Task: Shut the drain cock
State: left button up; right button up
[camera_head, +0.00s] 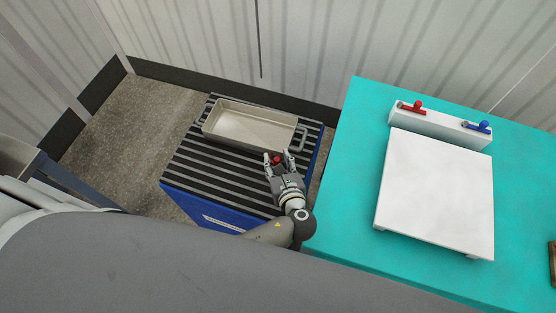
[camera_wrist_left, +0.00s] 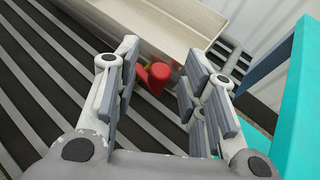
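A beige tray (camera_head: 250,127) with side handles sits on the black slatted top of a blue unit. A red cock (camera_wrist_left: 158,75) sticks out from the tray's near side, low down; in the head view its red part (camera_head: 276,160) shows between my fingers. My left gripper (camera_head: 278,154) is open, with its fingers pointing at the tray. In the left wrist view, the fingers (camera_wrist_left: 163,68) stand on either side of the red cock, with gaps to it. I cannot tell whether they touch it. My right gripper is not in view.
A teal table (camera_head: 350,185) stands to the right, close to my left gripper. It carries a white flat board (camera_head: 437,190) and a white block (camera_head: 440,128) with a red tap (camera_head: 413,107) and a blue tap (camera_head: 477,127). A corrugated wall closes the back.

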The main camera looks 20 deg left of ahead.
pick_arm(q)
jog(key=shift+w+a, duration=0.1)
jog(key=shift+w, duration=0.05)
grip_shut()
